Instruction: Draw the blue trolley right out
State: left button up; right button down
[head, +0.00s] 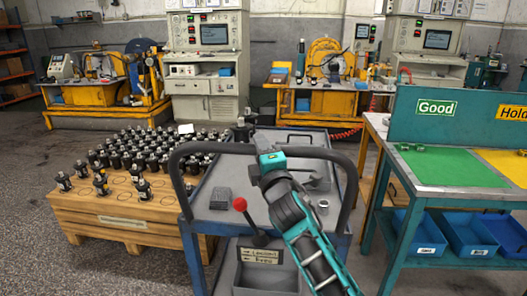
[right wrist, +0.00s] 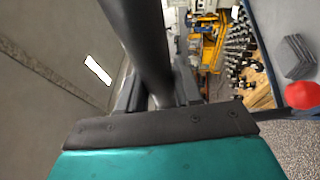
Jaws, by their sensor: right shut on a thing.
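The blue trolley (head: 228,216) stands in the middle of the head view, with a grey top tray, blue frame and black looped push handle (head: 222,147). My right gripper (head: 266,148) is at the middle of the handle's near bar and shut on it. In the right wrist view, the dark handle bar (right wrist: 143,45) runs between the fingers of the right gripper (right wrist: 158,98). My right arm hides part of the trolley's right side. My left gripper is not in view.
A wooden pallet table (head: 130,215) with many black motors stands close at the trolley's left. A teal bench (head: 455,195) with green and yellow mats stands at its right. A red-knobbed lever (head: 240,204) rises from the trolley's front. Yellow machines (head: 325,100) stand behind.

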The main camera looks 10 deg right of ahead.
jog(key=shift+s+a, duration=0.15)
jog(key=shift+s, duration=0.2)
jog(key=c, duration=0.8)
grip_release()
jog(key=shift+c, duration=0.2)
jog(key=v, duration=1.3)
jog(key=shift+w+f, duration=0.1)
